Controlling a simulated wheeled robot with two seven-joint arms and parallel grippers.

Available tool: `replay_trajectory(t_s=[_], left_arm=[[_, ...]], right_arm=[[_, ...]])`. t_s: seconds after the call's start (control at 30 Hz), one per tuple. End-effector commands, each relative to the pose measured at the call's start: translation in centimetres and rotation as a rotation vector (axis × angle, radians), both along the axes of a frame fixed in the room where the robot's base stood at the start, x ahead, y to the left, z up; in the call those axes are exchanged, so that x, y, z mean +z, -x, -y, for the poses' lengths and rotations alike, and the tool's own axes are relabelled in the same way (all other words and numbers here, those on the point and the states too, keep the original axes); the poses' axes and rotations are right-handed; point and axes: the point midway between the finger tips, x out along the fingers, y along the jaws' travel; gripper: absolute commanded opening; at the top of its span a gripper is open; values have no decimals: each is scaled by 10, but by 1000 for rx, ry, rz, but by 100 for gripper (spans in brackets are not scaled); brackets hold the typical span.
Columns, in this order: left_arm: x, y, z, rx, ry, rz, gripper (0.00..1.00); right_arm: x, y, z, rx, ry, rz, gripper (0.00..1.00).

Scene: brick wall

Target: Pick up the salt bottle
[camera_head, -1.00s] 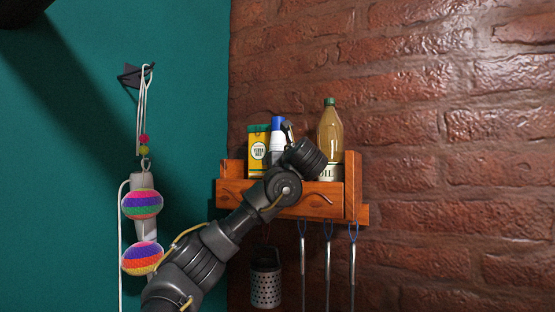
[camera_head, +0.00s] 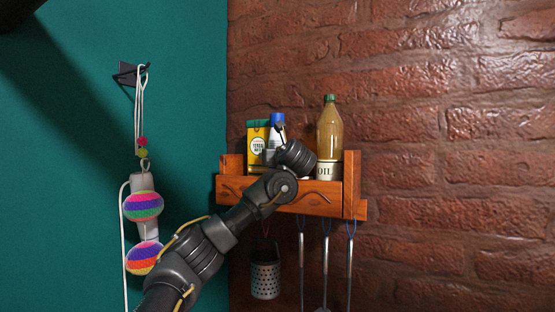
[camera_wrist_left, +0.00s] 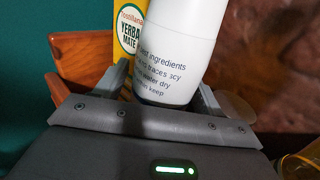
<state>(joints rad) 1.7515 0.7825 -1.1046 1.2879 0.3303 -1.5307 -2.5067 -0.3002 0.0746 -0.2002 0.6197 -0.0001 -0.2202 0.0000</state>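The salt bottle (camera_head: 274,137), white with a blue cap, stands on the wooden shelf beside a yellow yerba mate box. My left gripper (camera_head: 284,142) reaches up from the lower left and covers part of the bottle. In the left wrist view, the white bottle (camera_wrist_left: 174,50) is between the two fingers of the gripper (camera_wrist_left: 165,90). A narrow gap shows on its left side, so the fingers look open around it. The bottle's lower end is hidden by the gripper. My right gripper is out of view.
The yerba mate box (camera_head: 256,146) is close on the bottle's left; an oil bottle (camera_head: 329,136) stands to the right. The wooden shelf (camera_head: 324,199) has a front rail. A grater (camera_head: 265,276) and utensils hang below. Maracas (camera_head: 143,207) hang on the teal wall.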

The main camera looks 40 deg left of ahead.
Motion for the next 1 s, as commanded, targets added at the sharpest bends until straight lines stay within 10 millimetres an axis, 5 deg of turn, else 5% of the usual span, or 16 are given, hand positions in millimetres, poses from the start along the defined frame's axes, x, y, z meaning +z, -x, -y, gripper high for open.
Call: replay_trajectory(t_s=[0.4,0.77,1.0], left_arm=[[0,0,0,0,0,0,14],[4,0,1,-1,0,4,14],[28,1,1,-1,2,6,14]], right_arm=[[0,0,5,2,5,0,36],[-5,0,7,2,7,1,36],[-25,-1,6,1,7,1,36]])
